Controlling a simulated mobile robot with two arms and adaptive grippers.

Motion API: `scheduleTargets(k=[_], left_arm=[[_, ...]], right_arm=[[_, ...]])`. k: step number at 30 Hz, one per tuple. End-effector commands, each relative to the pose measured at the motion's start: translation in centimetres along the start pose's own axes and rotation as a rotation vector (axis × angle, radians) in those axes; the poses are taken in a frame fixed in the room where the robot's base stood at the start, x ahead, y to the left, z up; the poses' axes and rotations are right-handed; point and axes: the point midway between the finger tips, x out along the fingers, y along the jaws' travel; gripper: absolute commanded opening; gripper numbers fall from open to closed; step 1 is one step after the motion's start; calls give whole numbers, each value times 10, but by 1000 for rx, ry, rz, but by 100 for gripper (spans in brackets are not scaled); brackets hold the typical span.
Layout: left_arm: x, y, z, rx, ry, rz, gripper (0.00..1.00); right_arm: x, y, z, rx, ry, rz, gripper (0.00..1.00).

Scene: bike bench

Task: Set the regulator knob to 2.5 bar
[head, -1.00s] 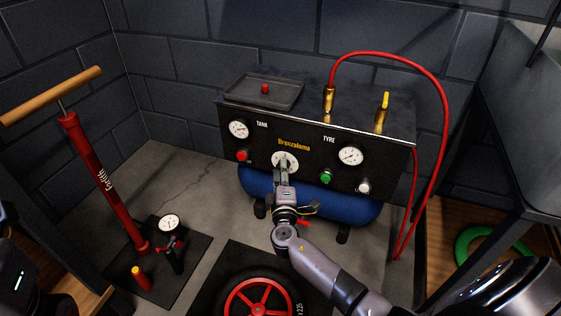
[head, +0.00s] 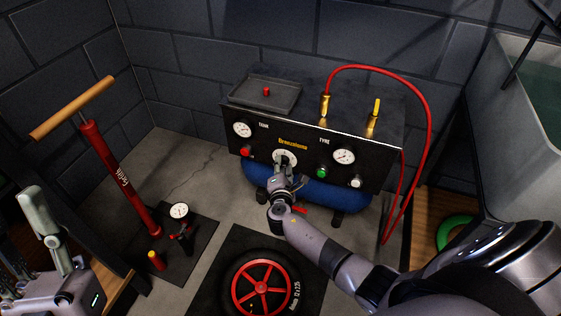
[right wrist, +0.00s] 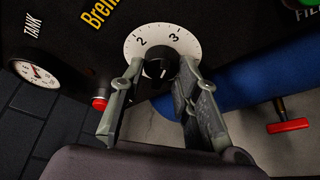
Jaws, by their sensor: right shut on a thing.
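The regulator knob (right wrist: 157,68) is a small black knob in front of a white dial (right wrist: 158,42) on the black compressor panel. In the right wrist view the dial numbers 2 and 3 show at its upper part. A pale mark shows on the knob's lower side; which value it points to I cannot tell. My right gripper (right wrist: 160,76) is shut on the knob, one finger on each side. In the head view the right gripper (head: 284,163) covers part of the dial (head: 279,155). My left gripper (head: 40,225) is at the lower left, partly cut off, away from the panel.
The panel has a tank gauge (head: 242,129), a tyre gauge (head: 344,156), a red button (head: 246,151) and a green button (head: 321,173). A red hose (head: 427,130) loops at the right. A red floor pump (head: 118,175) stands left; a red-rimmed wheel (head: 262,288) lies in front.

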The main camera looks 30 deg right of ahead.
Motion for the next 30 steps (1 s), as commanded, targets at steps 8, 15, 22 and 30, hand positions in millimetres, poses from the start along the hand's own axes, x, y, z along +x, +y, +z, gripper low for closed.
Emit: scheduleTargets(k=[8,15,22,30], left_arm=[[-7,-10,77,24,-442,-15,40],[-42,-19,126,38,-779,-32,40],[-80,-25,152,47,-1028,-47,40],[-110,-30,162,51,-1194,-59,40]], right_arm=[[2,11,6,-114,-9,-39,2],[2,11,5,-210,-10,-79,2],[3,11,4,-284,-9,-109,2],[3,10,4,-335,-11,-130,2]])
